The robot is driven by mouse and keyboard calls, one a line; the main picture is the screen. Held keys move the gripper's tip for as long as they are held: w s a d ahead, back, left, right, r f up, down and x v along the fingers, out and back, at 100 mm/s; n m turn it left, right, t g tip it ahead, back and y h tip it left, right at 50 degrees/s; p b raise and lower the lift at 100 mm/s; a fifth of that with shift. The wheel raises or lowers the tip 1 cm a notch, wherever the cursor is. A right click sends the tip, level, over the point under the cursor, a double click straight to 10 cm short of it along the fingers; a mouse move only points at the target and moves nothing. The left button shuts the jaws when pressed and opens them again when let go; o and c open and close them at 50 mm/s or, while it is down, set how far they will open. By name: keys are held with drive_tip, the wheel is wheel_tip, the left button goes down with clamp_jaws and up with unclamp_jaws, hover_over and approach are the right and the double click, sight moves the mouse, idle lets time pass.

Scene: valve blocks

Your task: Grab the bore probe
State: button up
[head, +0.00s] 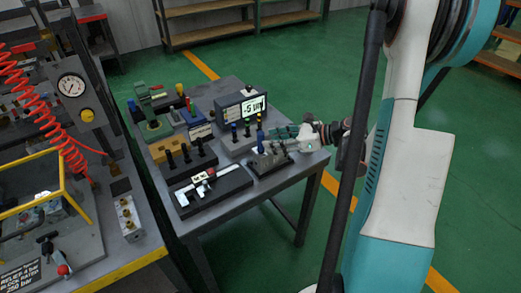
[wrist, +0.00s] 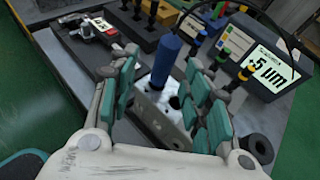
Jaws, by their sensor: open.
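The bore probe, which I take to be the blue-handled tool (wrist: 166,60), stands upright in a bright metal block (wrist: 165,120) in the wrist view. In the head view its blue handle (head: 261,140) shows just left of my gripper (head: 281,141). My gripper (wrist: 158,88) is open, with one finger on each side of the handle in the wrist view. I see gaps between the handle and both fingers, so it does not look gripped. The fingers partly hide the block.
A readout box (head: 241,107) with a lit "5 µm" display stands behind, with colour-topped gauges (wrist: 228,52) before it. A caliper (head: 203,178) lies in a dark tray at the table's front. Black pins (head: 185,152) stand left. A dark ring (wrist: 257,148) lies right of my gripper.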

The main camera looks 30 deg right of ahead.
sight(261, 140)
drive_tip(key=shift+w+d+b+x, duration=0.1)
drive_tip(key=shift+b+x, duration=0.4)
drive_tip(key=shift+x, duration=0.9)
drive_tip(key=shift+w+d+b+x, duration=0.1)
drive_tip(key=shift+b+x, duration=0.4)
drive_tip(key=shift+x, duration=0.95)
drive_tip(key=shift+r, duration=0.1)
clamp_jaws()
